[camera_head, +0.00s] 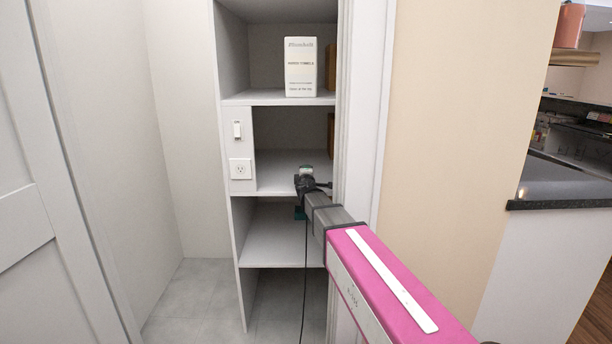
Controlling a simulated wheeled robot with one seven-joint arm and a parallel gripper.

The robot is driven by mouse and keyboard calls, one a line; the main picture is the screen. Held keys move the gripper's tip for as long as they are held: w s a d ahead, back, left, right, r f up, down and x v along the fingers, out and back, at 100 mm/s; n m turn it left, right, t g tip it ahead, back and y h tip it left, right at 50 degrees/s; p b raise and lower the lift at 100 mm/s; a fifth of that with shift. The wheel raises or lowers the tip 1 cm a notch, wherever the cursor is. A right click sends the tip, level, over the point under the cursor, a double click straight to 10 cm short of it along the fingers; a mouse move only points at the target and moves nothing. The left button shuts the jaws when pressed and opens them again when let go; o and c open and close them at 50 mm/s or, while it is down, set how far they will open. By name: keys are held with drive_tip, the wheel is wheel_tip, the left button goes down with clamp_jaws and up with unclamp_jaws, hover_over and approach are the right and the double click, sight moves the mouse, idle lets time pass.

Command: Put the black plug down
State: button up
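My gripper (307,186) is at the end of my pink and grey arm, in front of the right part of the cabinet's middle shelf. It looks small and dark, with green-teal patches above and below it. I cannot tell whether its fingers are open or shut. A thin black cord (305,270) hangs from around the gripper, down past the lower shelf. I cannot make out the black plug itself against the dark gripper. It may be hidden there.
A white shelf cabinet (285,98) holds a paper towels box (300,67) on an upper shelf. A wall outlet (240,169) sits below a light switch (237,130). The middle shelf (278,178) is mostly clear. A dark counter (565,185) is at right.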

drive_tip(key=shift+s+f, duration=0.1)
drive_tip(key=shift+f, duration=0.5)
drive_tip(key=o, duration=1)
drive_tip(key=shift+f, duration=0.15)
drive_tip(key=shift+r, duration=0.55)
drive_tip(key=s, duration=0.7)
drive_tip(key=shift+s+r, duration=0.2)
drive_tip(key=o, duration=0.6)
